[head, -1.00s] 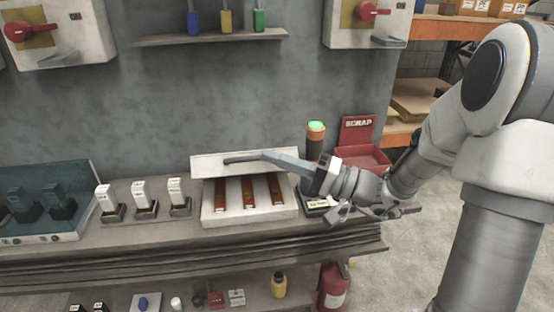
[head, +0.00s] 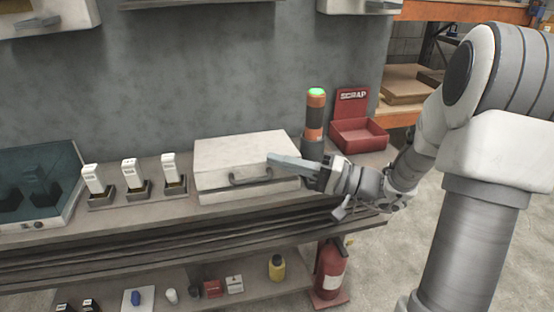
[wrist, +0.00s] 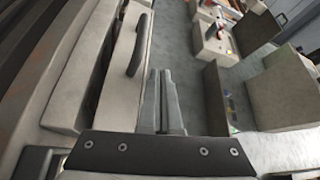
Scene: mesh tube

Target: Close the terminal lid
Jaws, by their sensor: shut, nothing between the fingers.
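The terminal box is a pale grey case on the bench, and its lid (head: 252,152) lies down over it in the head view. A dark handle (head: 250,177) sits on the lid's front edge. The inside of the box is hidden. My gripper (head: 272,161) is shut and empty, its fingertips at the right front part of the lid by the handle. I cannot tell whether they touch it. In the wrist view, my shut fingers (wrist: 163,100) point along the lid, with the handle (wrist: 138,45) just left of them.
Several white-topped modules (head: 131,173) stand in holders left of the box. A teal-covered case (head: 38,185) is farther left. A lamp post with a green top (head: 315,115) and a red scrap bin (head: 358,136) stand behind my gripper.

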